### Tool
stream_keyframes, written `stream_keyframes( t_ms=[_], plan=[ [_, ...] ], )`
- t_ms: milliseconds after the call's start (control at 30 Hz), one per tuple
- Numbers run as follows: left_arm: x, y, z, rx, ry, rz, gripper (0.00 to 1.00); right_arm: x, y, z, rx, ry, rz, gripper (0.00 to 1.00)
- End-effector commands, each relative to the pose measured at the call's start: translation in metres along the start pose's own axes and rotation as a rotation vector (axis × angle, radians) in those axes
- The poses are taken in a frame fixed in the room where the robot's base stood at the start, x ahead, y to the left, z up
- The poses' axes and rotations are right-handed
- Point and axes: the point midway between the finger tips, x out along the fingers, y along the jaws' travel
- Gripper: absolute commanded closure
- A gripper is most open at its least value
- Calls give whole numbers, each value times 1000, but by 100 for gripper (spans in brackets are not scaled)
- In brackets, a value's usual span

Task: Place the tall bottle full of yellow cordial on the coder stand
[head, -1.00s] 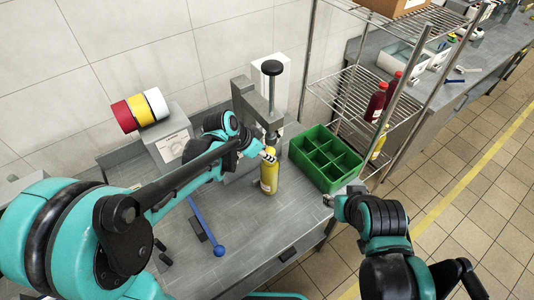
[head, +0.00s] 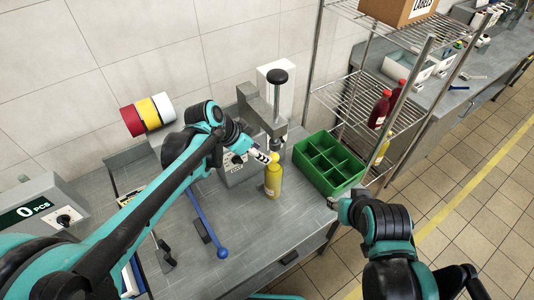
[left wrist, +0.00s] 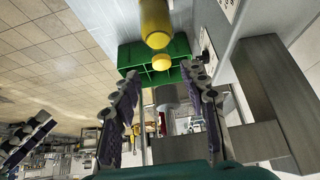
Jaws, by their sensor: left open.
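A yellow bottle (head: 273,182) with a yellow cap stands upright on the grey bench, in front of a press-like stand (head: 276,110) with a black knob. In the left wrist view the bottle (left wrist: 155,20) is just beyond the fingertips, its cap towards me. My left gripper (head: 264,156) is open at the upper left of the bottle; its fingers (left wrist: 164,74) are spread with nothing between them. My right gripper (head: 334,202) is near the bench's right edge, apart from the bottle; its jaws are too small to read. I cannot tell which fixture is the coder stand.
A green divided crate (head: 312,178) sits right of the bottle. A wire rack (head: 355,105) holds red bottles (head: 379,110) and a yellow one (head: 381,152). A counter box (head: 40,212) reads 0 PCS. The bench front is clear.

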Motion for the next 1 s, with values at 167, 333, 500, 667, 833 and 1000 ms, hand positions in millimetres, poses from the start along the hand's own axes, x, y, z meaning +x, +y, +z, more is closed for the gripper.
stream_keyframes(
  t_ms=[167, 333, 500, 667, 833, 1000],
  plan=[
    [-27, 0, 0, -1, 1, -1, 56, -6, 0, -4, 0, 0, 0, 60],
    [-35, 0, 0, 0, 0, -1, 56, -6, 0, -4, 0, 0, 0, 60],
    [-46, 6, 13, -65, -16, -39, 56, -6, 0, -4, 0, 0, 0, 60],
    [-75, 22, 58, -283, -44, -178, 56, -6, 0, -4, 0, 0, 0, 60],
    [-99, 38, 114, -537, -26, -356, 56, -6, 0, -4, 0, 0, 0, 60],
    [-110, 47, 151, -703, 21, -476, 56, -6, 0, -4, 0, 0, 0, 60]
  ],
)
